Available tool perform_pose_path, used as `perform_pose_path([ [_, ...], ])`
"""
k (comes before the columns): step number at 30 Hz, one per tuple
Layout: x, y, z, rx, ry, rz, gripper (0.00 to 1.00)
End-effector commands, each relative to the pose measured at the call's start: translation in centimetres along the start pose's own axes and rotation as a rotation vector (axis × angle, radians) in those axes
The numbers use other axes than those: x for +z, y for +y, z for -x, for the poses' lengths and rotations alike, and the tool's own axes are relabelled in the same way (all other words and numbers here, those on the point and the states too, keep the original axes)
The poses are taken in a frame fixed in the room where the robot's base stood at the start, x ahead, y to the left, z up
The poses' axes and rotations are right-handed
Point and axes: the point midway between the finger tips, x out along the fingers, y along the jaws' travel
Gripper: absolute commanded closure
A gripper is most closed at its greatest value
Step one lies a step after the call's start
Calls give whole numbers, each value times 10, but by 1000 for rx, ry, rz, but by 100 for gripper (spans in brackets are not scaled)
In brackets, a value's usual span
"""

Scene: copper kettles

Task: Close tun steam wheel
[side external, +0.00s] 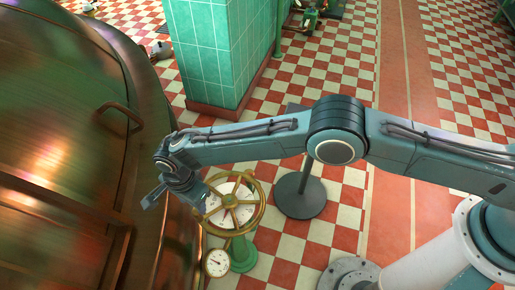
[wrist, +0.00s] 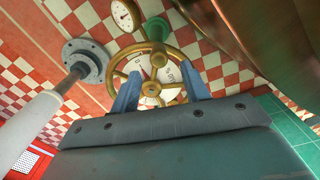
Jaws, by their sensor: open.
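The steam wheel is a brass, spoked handwheel (side external: 232,203), tilted in front of a white dial on a green stand (side external: 243,256), just right of the copper kettle. My gripper (side external: 174,199) hangs just left of the wheel in the side view, seemingly near its rim. In the wrist view the wheel (wrist: 152,88) lies beyond my gripper (wrist: 160,84). The two blue fingers are spread apart, with the hub and white dial seen between them. Nothing is held. I cannot tell whether a finger touches the rim.
The large copper kettle (side external: 60,150) with a curved handle (side external: 122,115) fills the left side. A small round gauge (side external: 216,262) sits below the wheel. A green tiled pillar (side external: 215,45) stands behind. The checkered floor on the right is mostly open.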

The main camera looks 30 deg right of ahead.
Motion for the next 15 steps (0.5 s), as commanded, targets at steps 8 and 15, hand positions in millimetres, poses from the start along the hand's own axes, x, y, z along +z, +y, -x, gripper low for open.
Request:
perform_pose_path([
  [8, 0, 0, 42, -2, 0, -1, 54],
  [15, 0, 0, 61, -2, 0, -1, 54],
])
